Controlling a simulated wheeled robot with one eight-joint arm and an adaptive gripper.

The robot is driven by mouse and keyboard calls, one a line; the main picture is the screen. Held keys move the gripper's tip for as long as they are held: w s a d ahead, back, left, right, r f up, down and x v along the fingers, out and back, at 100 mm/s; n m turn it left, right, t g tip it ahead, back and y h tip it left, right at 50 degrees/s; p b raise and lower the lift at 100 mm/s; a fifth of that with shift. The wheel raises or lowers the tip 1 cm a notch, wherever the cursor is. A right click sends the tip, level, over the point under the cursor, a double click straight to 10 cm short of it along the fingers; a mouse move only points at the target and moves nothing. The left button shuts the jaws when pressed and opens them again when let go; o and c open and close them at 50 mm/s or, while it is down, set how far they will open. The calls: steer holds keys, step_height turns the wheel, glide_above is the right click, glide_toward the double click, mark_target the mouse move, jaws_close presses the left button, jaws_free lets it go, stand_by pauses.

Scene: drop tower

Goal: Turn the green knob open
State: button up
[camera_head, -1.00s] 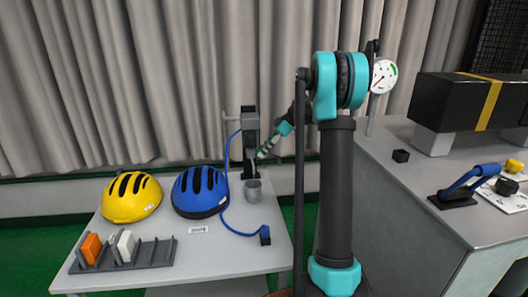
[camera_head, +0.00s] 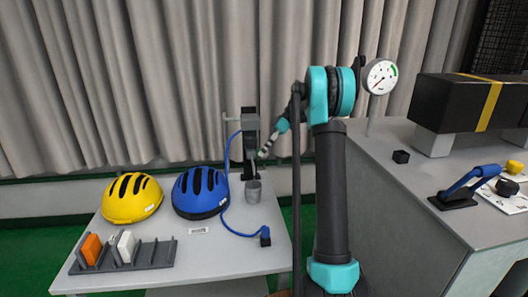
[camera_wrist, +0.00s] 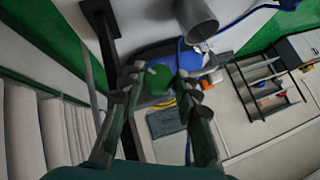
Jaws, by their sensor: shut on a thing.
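The green knob (camera_wrist: 158,79) shows as a round green disc between my fingertips in the wrist view. My gripper (camera_wrist: 166,88) is shut on it, with one finger at each side. In the head view my gripper (camera_head: 264,152) is small, beside the dark grey post (camera_head: 250,130) at the back right of the light table. The knob cannot be made out there. How far the knob is turned cannot be told.
A grey cup (camera_head: 253,190) stands by the post, and a blue hose (camera_head: 226,170) runs down onto the table. Blue (camera_head: 199,190) and yellow (camera_head: 132,198) helmets and a slotted rack (camera_head: 155,253) lie left. A gauge (camera_head: 380,77) stands on the right counter.

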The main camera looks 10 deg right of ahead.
steer(key=shift+w, duration=0.1)
steer(key=o, duration=1.1)
steer(key=shift+o, duration=0.2)
steer(key=v, duration=1.2)
